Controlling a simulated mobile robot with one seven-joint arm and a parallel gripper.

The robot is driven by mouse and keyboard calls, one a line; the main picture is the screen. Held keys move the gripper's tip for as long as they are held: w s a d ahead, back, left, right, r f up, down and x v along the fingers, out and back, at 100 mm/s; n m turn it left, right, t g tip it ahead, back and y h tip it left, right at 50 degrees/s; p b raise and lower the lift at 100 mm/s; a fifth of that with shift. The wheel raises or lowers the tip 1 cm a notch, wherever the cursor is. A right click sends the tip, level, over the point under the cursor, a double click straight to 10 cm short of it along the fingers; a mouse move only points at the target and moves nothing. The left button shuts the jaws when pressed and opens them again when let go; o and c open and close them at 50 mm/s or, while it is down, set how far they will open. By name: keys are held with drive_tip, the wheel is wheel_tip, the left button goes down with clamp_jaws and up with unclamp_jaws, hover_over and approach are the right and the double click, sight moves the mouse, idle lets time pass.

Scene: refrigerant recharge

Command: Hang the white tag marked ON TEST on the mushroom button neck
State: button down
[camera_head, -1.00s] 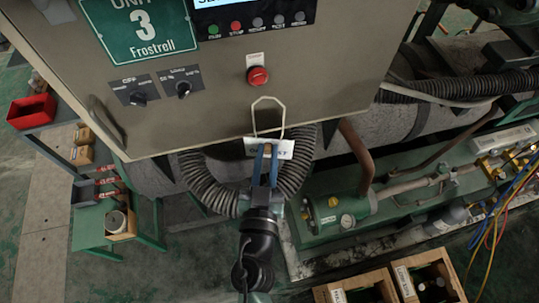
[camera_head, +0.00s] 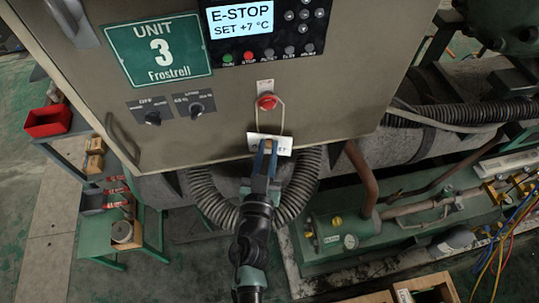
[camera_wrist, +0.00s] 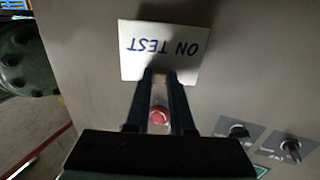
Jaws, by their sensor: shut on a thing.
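The white tag (camera_head: 284,147) hangs below its pale wire loop (camera_head: 284,118) in front of the grey cabinet panel. The wrist view shows the tag (camera_wrist: 135,62) upside down with ON TEST readable. My gripper (camera_head: 268,148) is shut on the tag; its fingertips (camera_wrist: 160,77) grip the tag's edge. The red mushroom button (camera_head: 267,101) is above the tag, and the loop's upper part overlaps it in the head view. I cannot tell whether the loop is behind the button's head. The button (camera_wrist: 159,115) also shows between the fingers in the wrist view.
Selector switches (camera_head: 152,118) and a display reading E-STOP (camera_head: 241,18) are on the same panel. A ribbed black hose (camera_head: 213,198) curves below the cabinet. A green side table (camera_head: 105,224) stands at lower left.

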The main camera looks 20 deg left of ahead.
drive_tip(key=shift+w+a+r, duration=0.1)
drive_tip(key=shift+w+a, duration=0.45)
drive_tip(key=shift+w, duration=0.2)
drive_tip(key=shift+w+a, duration=0.5)
drive_tip(key=shift+w, duration=0.25)
drive_tip(key=shift+s+f+b, duration=0.1)
drive_tip(key=shift+f+b, duration=1.25)
drive_tip(key=shift+b, duration=0.05)
drive_tip(key=shift+a, duration=0.1)
drive_tip(key=c, duration=0.7)
unclamp_jaws()
